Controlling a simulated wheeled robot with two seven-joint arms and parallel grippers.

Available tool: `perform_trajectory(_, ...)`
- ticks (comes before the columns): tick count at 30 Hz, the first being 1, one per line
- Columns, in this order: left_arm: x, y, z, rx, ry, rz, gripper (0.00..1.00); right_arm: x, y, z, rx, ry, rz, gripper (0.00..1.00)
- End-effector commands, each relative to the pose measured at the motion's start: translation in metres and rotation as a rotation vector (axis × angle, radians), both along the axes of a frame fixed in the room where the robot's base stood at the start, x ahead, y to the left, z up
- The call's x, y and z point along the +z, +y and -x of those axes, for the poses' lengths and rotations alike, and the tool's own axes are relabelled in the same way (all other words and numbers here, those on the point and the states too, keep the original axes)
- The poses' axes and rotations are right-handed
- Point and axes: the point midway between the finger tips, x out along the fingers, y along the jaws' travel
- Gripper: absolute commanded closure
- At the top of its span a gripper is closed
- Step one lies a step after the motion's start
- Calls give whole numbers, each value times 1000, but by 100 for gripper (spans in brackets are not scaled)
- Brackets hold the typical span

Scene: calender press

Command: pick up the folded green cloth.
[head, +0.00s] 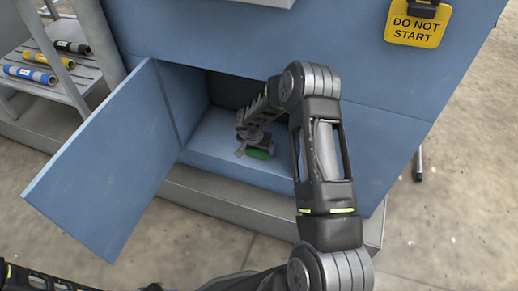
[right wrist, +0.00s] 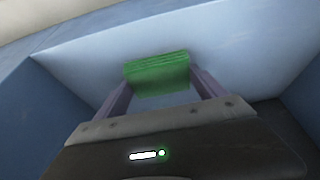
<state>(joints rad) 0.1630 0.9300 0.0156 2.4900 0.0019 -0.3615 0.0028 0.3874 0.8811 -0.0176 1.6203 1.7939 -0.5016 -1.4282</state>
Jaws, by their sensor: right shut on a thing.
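The folded green cloth (head: 258,154) is inside the open blue compartment, low near its front edge. It also shows in the right wrist view (right wrist: 158,74) as a layered green block between the fingers. My right gripper (head: 249,149) reaches into the compartment and is shut on the cloth. In the right wrist view my right gripper (right wrist: 160,85) has one finger at each side of the cloth. I cannot tell whether the cloth touches the compartment floor. My left gripper is not in view; only part of my left arm shows at the lower left.
The blue compartment door (head: 105,160) stands open to the left. The compartment floor (head: 215,140) around the cloth looks clear. A grey rack (head: 85,75) with several rolls stands at the upper left. A yellow "DO NOT START" tag (head: 415,28) hangs at the upper right.

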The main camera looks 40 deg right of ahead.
Motion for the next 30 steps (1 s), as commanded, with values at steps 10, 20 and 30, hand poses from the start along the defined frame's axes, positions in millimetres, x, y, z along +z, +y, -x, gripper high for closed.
perform_trajectory(10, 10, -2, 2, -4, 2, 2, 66, 10, 7, 0, 0, -1, -1, 58)
perform_trajectory(20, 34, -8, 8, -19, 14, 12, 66, 54, 8, -1, 0, -1, 0, 58)
perform_trajectory(30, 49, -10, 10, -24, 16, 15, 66, 72, 53, 0, 7, 2, -1, 58)
